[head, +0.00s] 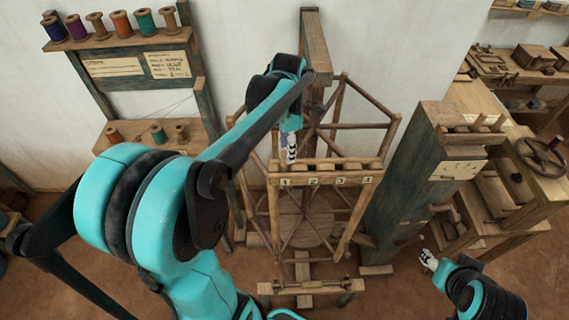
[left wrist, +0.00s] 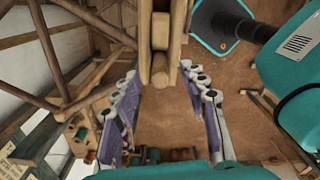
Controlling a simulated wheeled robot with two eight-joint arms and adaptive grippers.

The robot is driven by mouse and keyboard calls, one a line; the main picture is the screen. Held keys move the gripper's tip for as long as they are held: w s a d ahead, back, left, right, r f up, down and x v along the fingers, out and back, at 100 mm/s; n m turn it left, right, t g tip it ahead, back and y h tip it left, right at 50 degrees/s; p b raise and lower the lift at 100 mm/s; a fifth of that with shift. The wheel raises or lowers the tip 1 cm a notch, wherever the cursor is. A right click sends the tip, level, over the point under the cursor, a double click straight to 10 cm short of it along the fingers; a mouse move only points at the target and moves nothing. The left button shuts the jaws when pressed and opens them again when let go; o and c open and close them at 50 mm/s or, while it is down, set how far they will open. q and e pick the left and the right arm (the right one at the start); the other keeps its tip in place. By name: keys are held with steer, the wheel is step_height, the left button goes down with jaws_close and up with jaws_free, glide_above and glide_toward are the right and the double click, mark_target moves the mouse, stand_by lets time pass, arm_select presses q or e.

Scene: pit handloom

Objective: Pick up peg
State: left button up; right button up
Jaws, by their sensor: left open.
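A wooden rail with paper labels numbered 1 to 4 (head: 325,180) runs across the front of the wooden reel frame. Small wooden stubs that look like pegs (head: 352,166) stand along its top. My left gripper (head: 291,150) is over the rail's left end, near label 1. In the left wrist view its fingers (left wrist: 165,110) are spread wide with nothing between the tips. A wooden bar with a rounded, peg-like piece (left wrist: 160,72) sits at the top middle of that view, between and beyond the fingers. My right gripper (head: 428,260) is low at the right, away from the rail.
The reel frame's slanted poles (head: 362,215) surround the rail's area. A thick wooden post (head: 405,175) stands to its right, with a bench and handwheel (head: 541,157) beyond. A spool shelf (head: 130,42) is at the upper left. Bare floor shows at the lower right.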

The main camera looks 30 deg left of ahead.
mark_target(285, 161)
arm_select(q)
steer(key=f, duration=0.2)
steer(key=f+p, duration=0.1)
steer(key=f, duration=0.2)
steer(key=shift+s+a+f, duration=0.2)
steer(key=shift+a+f, duration=0.15)
steer(key=shift+f, duration=0.05)
jaws_close()
